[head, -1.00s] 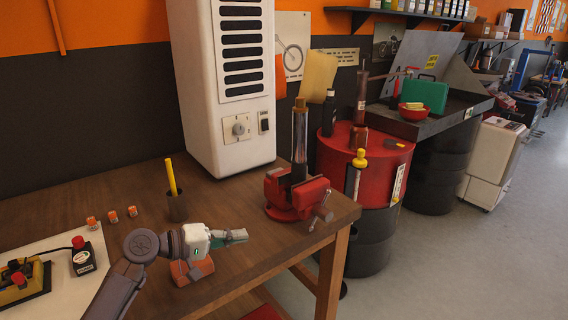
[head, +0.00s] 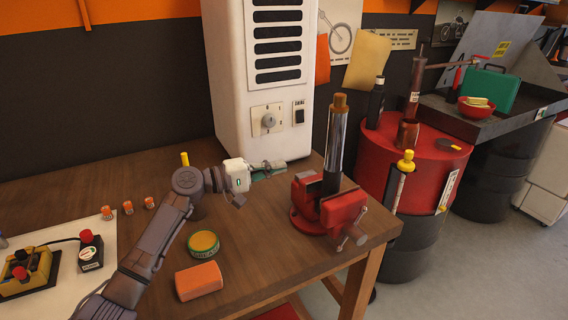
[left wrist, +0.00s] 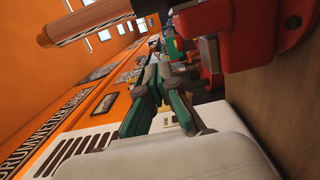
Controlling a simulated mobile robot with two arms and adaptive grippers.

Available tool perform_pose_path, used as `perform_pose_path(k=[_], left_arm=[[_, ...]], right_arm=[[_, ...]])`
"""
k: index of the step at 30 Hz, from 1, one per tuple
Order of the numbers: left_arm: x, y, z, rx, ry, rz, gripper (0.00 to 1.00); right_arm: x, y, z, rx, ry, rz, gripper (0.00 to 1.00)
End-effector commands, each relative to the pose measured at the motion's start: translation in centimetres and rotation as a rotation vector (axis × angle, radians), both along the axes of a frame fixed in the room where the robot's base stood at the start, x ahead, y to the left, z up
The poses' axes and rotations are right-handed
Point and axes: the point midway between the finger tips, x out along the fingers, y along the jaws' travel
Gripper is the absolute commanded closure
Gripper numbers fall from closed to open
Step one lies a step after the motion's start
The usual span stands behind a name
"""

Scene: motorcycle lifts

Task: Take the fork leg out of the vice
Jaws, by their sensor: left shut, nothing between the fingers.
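The fork leg (head: 337,145), a dark and shiny tube with a brown top, stands upright in the red vice (head: 343,209) at the bench's right corner. In the left wrist view the fork leg (left wrist: 100,19) crosses the top left, and part of the red vice (left wrist: 245,35) fills the top right. My left gripper (head: 276,168) is shut and empty, left of the fork leg and apart from it. Its green fingers also show in the left wrist view (left wrist: 155,78). My right gripper is in neither view.
A white cabinet (head: 235,75) stands behind my left gripper. A round tin (head: 204,243) and an orange block (head: 199,281) lie on the bench (head: 262,235) left of the vice. A red drum (head: 437,160) with bottles stands beyond the bench's right edge.

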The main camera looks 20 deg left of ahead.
Motion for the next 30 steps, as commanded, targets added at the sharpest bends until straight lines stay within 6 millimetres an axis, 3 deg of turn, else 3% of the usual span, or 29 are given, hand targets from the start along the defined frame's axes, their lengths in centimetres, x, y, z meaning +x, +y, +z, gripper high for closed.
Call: perform_pose_path(k=[10,18,30], left_arm=[[5.5,-5.2,0.5,-0.002,-0.001,0.0,1.0],[3.7,-8.2,0.3,0.001,0.001,-0.001,1.0],[3.4,-8.6,0.0,0.0,0.0,0.001,1.0]], right_arm=[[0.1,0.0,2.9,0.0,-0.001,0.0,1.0],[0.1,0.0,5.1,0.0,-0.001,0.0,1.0],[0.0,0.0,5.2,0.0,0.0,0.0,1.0]])
